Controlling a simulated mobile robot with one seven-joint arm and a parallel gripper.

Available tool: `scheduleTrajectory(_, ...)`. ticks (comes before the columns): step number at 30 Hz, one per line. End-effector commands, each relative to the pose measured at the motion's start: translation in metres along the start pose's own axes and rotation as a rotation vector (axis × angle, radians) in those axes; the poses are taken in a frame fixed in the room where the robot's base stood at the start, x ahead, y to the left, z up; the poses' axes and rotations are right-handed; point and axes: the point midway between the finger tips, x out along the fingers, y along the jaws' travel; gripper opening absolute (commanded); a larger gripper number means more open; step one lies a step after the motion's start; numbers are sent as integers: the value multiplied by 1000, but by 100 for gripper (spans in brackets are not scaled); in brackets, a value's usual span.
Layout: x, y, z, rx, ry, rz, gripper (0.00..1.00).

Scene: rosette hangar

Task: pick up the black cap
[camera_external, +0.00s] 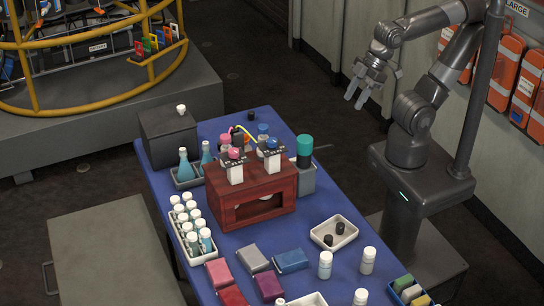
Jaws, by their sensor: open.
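Two small black cylinders that look like caps lie in a shallow white tray on the blue table, right of the wooden box. One black cap (340,228) is toward the upper right of the tray (349,242). The other black cap (328,240) is just lower left of it. I cannot tell which one is meant. My gripper (356,98) is open and empty, fingers pointing down, high above the floor beyond the table's right edge. It is far from the tray and touches nothing.
A wooden box (283,207) with bottles on it stands mid-table, beside a teal-capped container (304,145). White bottles (325,264) stand below the tray, with coloured cloth-like blocks (291,261) to its left. An upright grey pole (478,100) stands beside my arm.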

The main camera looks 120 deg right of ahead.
Motion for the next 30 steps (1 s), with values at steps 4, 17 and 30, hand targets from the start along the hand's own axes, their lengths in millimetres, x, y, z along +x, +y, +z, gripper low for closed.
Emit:
scheduleTrajectory(4, 0, 0, 0, -1, 0, 0, 51)
scheduleTrajectory(17, 22, 3, -9, 194, -94, -62, 51)
scheduleTrajectory(30, 101, 50, -57, 979, -294, -320, 51)
